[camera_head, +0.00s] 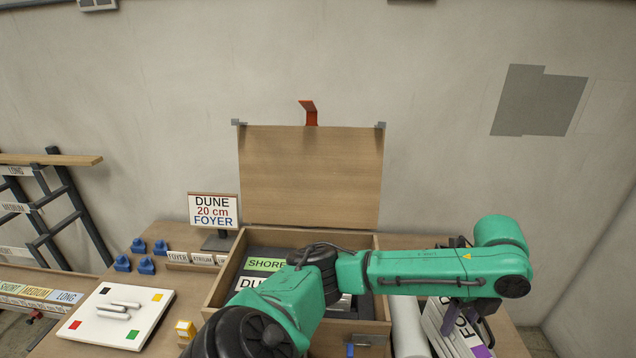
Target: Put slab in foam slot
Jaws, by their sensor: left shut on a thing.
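My left arm crosses in front of the open wooden case (222,272), and its green wrist bends down at the right. My left gripper (468,318) is at the table's right side, shut on what looks like a white slab (447,330) with dark lettering starting "FO". The fingertips and exact contact are hard to make out. The dark foam (290,253) in the case has a green SHORE label (264,265) and a white label starting "DU" (250,284). My arm hides much of the foam and its slots. My right gripper is not in view.
The case's lid (311,175) stands open against the wall. A sign (213,210) reads DUNE, 20 cm, FOYER. A white roll (408,328) lies between case and slab. At left are blue blocks (146,265) and a white board (112,312) with pale bars.

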